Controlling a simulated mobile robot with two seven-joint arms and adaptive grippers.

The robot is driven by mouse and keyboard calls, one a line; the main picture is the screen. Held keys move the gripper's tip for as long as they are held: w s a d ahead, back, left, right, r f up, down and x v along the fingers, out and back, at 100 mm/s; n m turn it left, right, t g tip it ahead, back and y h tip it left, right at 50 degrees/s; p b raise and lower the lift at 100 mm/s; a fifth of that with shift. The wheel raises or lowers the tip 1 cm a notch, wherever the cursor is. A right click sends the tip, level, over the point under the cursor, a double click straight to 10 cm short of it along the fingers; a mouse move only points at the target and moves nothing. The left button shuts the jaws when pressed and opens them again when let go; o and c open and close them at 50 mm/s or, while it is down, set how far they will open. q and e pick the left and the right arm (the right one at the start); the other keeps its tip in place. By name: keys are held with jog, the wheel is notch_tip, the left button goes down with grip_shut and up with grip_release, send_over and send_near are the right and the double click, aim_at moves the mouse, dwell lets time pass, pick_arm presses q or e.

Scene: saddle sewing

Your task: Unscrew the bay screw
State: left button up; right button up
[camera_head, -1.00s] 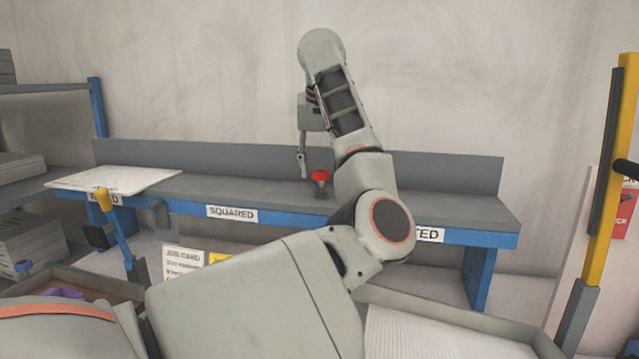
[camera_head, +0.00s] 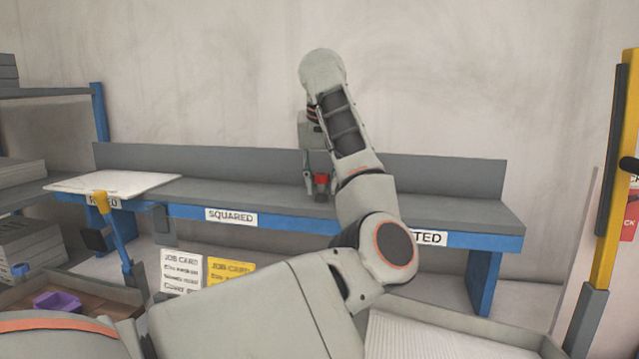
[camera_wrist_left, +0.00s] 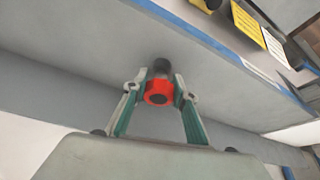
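The bay screw has a red knob (camera_head: 321,179) on a dark stem and stands upright on the grey bench top. My left gripper (camera_head: 320,187) points down over it, with a finger on each side of the knob. In the left wrist view the red knob (camera_wrist_left: 159,92) sits between the fingertips of my left gripper (camera_wrist_left: 160,86), with a narrow gap seeming to show at each side. The fingers look open; whether one touches the knob is hard to tell. My right gripper is not in view.
The blue-edged bench (camera_head: 430,205) has a low grey back wall and a "SQUARED" label (camera_head: 231,216). A white board (camera_head: 115,184) lies at its left end. Job cards (camera_head: 181,272) hang below.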

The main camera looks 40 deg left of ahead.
pick_arm(q)
jog(key=n+g, duration=0.1)
jog(key=n, duration=0.2)
jog(key=shift+y, duration=0.4)
jog(key=shift+n, duration=0.4)
jog(key=shift+n+g+p, duration=0.45)
jog(key=shift+n+g, duration=0.05)
jog(key=shift+n, duration=0.9)
jog(key=shift+w+r+n+g+p, duration=0.1)
jog(key=shift+n+g+p, duration=0.6)
jog(key=shift+n+p, duration=0.5)
jog(key=shift+n+y, duration=0.3)
jog(key=shift+n, duration=0.2)
